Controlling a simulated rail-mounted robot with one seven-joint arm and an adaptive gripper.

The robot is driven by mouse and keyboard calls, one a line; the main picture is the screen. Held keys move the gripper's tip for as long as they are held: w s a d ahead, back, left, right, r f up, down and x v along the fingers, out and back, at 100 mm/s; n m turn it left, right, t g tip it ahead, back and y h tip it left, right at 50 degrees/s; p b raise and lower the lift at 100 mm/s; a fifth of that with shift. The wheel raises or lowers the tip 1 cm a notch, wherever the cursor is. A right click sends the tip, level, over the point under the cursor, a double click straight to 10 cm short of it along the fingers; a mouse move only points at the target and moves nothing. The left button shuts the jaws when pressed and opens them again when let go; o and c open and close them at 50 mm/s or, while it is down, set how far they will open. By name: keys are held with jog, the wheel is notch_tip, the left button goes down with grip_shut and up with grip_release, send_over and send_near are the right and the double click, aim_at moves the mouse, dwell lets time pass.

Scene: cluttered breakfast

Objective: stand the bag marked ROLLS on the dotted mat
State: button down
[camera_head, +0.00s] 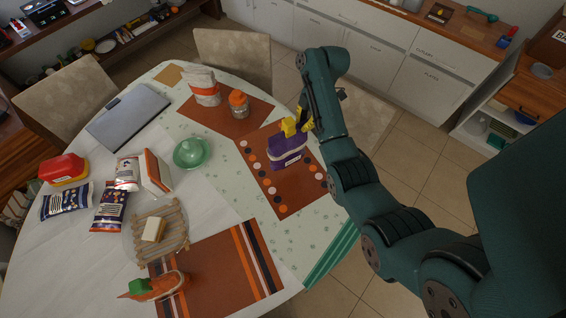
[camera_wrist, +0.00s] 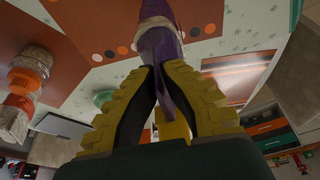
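The dotted mat (camera_head: 292,188) is brown with orange, black and white dots along its edges and lies at the right of the table. A purple bag with a white label (camera_head: 287,154) stands roughly upright over the mat's middle; the label is too small to read. My gripper (camera_head: 291,128), with yellow fingers, is at the bag's top. In the wrist view the fingers are closed around the purple bag's upper part (camera_wrist: 159,45). I cannot tell for certain whether the bag's base touches the mat.
A white and orange bag (camera_head: 203,88) and an orange-lidded jar (camera_head: 238,104) stand on a plain brown mat (camera_head: 225,122) behind. A green bowl (camera_head: 192,152), a laptop (camera_head: 127,115) and several packets lie to the left. The dotted mat's front part is clear.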

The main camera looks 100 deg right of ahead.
jog(key=f, duration=0.3)
jog(key=f+b, duration=0.1)
jog(key=f, duration=0.6)
jog(key=shift+s+d+b, duration=0.1)
jog(key=shift+s+b, duration=0.15)
jog(key=shift+b, duration=0.15)
jog(key=shift+f, duration=0.1)
jog(key=c, duration=1.2)
grip_release()
jog(key=shift+c, duration=0.2)
jog(key=a+p+v, duration=0.1)
jog(key=p+v, duration=0.1)
jog(key=v, duration=1)
jog(key=shift+d, duration=0.45)
jog(key=shift+s, duration=0.1)
